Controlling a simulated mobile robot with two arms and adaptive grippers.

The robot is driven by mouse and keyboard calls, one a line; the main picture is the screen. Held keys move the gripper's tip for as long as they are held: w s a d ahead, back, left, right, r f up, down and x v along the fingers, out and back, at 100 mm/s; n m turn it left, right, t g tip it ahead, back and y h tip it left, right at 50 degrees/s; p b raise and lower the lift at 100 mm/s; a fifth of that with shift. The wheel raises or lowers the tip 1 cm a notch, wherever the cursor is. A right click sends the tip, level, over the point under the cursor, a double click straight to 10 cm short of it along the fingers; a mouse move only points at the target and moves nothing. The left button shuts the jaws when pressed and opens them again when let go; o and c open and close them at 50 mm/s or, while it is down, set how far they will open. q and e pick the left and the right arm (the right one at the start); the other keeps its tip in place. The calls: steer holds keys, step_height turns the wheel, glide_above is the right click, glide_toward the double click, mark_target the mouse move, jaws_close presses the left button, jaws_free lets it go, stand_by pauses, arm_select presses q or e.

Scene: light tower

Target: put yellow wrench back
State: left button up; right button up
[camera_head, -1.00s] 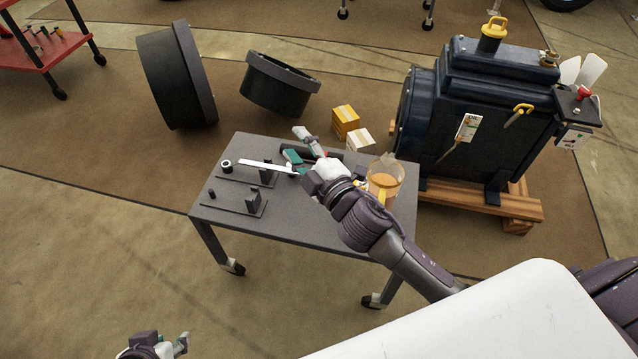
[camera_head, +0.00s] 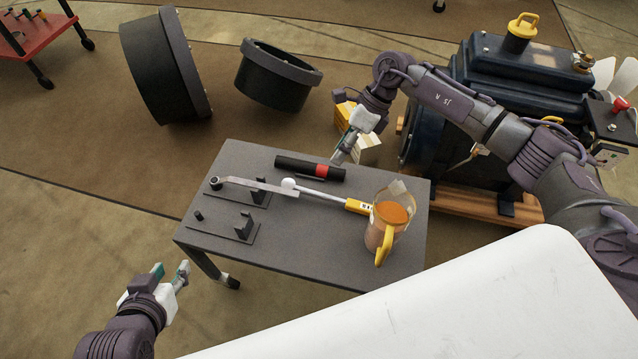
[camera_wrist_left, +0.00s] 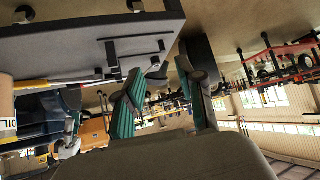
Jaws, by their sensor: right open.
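The yellow wrench (camera_head: 358,206) lies on the grey table with its yellow handle to the right, beside the jug. My right gripper (camera_head: 342,154) is open and empty at the table's back edge, apart from the wrench. My left gripper (camera_head: 170,270) is open and empty, left of the table's front edge. Its teal fingers (camera_wrist_left: 160,75) show apart in the left wrist view.
A jug of orange-brown liquid (camera_head: 385,222) stands at the table's right. A black cylinder with a red band (camera_head: 310,168) lies at the back. A second, empty holder (camera_head: 225,232) is at the front left. A dark blue machine (camera_head: 500,90) stands behind right.

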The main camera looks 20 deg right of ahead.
steer(key=b, duration=0.1)
glide_above(317, 192)
steer(key=d, duration=0.3)
steer(key=f, duration=0.4)
steer(key=w+f, duration=0.1)
steer(key=f, duration=0.1)
steer(key=shift+a+f, duration=0.15)
steer(key=shift+f, duration=0.05)
steer(key=b+x, duration=0.1)
steer(key=x, duration=0.1)
steer(key=b+x, duration=0.1)
steer(key=x, duration=0.2)
steer(key=shift+s+d+f, duration=0.25)
steer(key=shift+f, duration=0.05)
steer(key=shift+a, duration=0.1)
arm_select(q)
steer(key=w+d+r+t+h, duration=0.2)
steer(key=w+r+t, duration=0.4)
steer(key=r, duration=0.5)
steer(key=shift+d+t, duration=0.6)
steer(key=shift+t, duration=0.5)
arm_select(e)
jaws_close()
